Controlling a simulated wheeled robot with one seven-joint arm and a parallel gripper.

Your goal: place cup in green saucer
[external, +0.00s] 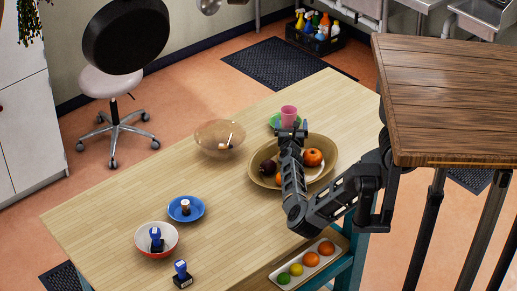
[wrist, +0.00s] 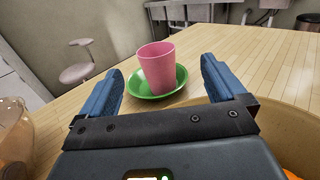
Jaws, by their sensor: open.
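A pink cup (external: 289,115) stands upright at the far side of the wooden table. In the wrist view the cup (wrist: 157,66) stands in the green saucer (wrist: 180,88), its base inside the saucer's rim. In the external view only part of the green saucer (external: 274,120) shows beside the cup. My gripper (external: 291,126) is open and empty, reaching over the large bowl toward the cup. In the wrist view the blue fingers of my gripper (wrist: 162,68) are spread on the near side of the cup, one to each side, with nothing held.
A large tan bowl (external: 327,171) with fruit lies under my gripper. A clear amber bowl (external: 210,136) stands to its left. A blue saucer (external: 195,213), a red-and-white bowl (external: 145,247) and stamps (external: 181,275) are at the near left. A wooden counter (external: 450,100) stands right.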

